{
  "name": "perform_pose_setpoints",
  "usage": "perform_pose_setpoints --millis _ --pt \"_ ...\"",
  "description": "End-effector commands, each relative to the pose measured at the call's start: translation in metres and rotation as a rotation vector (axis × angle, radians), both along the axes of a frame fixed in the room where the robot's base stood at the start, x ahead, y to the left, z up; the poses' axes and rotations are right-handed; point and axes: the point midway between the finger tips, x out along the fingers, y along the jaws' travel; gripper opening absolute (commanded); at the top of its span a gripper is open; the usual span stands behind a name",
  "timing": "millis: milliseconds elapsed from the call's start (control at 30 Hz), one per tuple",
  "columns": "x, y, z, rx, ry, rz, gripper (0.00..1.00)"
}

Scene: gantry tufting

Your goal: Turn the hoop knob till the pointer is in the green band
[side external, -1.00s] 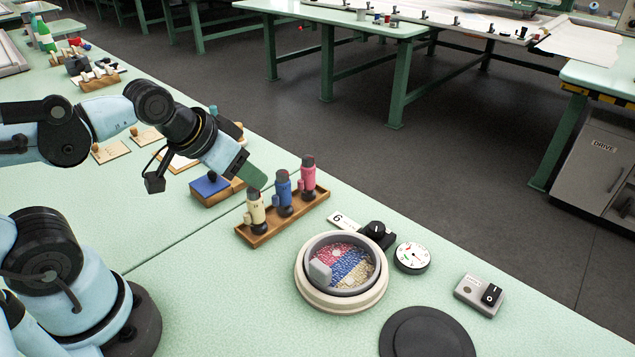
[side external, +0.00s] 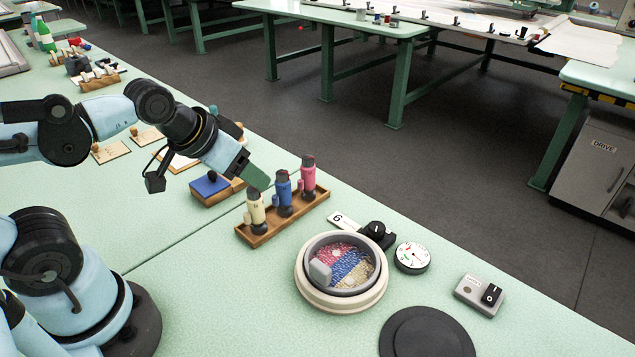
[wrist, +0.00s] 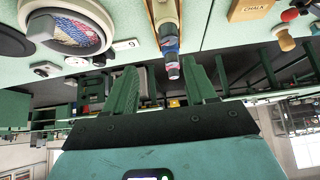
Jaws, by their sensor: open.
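The hoop (side external: 302,284) is a round cream and grey ring around a red, blue and tan tufted patch, with a grey block on its left inner side. A black knob (side external: 376,230) stands just behind it, beside a card marked 6 (side external: 343,219). A white round gauge (side external: 411,257) lies to its right; its pointer is too small to read against the coloured marks. In the wrist view the hoop (wrist: 50,30) and gauge (wrist: 45,69) are at upper left. My gripper (side external: 258,180) is open and empty, above and left of the bottle rack, away from the knob. Its fingers (wrist: 160,68) are spread.
A wooden rack (side external: 262,238) holds cream, blue and pink bottles between my gripper and the hoop. A grey switch box (side external: 472,294) and a black disc (side external: 428,335) lie to the right. A blue pad (side external: 209,184) is near my gripper.

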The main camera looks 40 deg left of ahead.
Motion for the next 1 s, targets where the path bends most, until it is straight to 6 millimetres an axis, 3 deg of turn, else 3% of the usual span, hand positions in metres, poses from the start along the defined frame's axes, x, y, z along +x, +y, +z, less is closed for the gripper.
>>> perform_pose_setpoints --millis 167,467,800,1000 --pt "0.014 -0.015 0.009 -0.021 0.04 0.013 0.61" --pt "0.06 -0.078 0.022 -0.055 0.161 0.118 0.61" --pt "0.096 -0.164 0.009 -0.041 0.222 0.27 0.61" --pt "0.101 -0.186 0.002 -0.035 0.225 0.317 0.61"
